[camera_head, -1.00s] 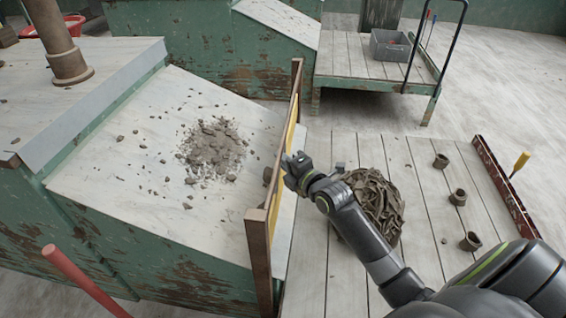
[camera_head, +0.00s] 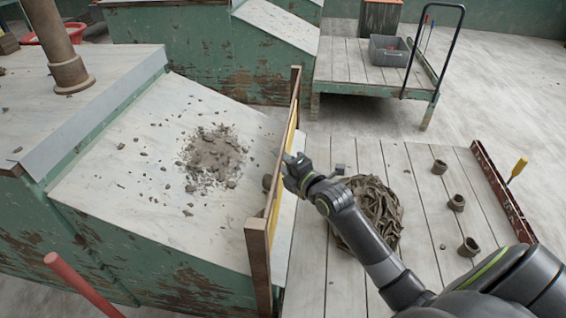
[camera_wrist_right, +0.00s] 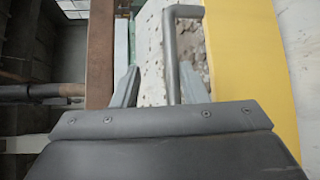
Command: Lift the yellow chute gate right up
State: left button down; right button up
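The yellow chute gate (camera_head: 275,205) stands edge-on between brown posts at the low end of the sloping chute (camera_head: 110,195). It is also the yellow panel (camera_wrist_right: 255,50) in the right wrist view. A grey bar handle (camera_wrist_right: 173,55) shows beside it there. My right gripper (camera_head: 291,168) is at the gate's right-hand face in the head view. In the wrist view its two fingers (camera_wrist_right: 158,86) are apart, with the handle bar between them, closer to the right finger. I cannot tell whether they touch it. My left gripper is out of view.
Clay crumbs (camera_head: 213,153) lie on the chute behind the gate. A heap of clay trimmings (camera_head: 375,205) sits on the plank deck (camera_head: 345,280) below my right arm. A cart with a grey bin (camera_head: 389,49) is behind.

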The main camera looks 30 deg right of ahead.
jog(key=shift+r, duration=0.15)
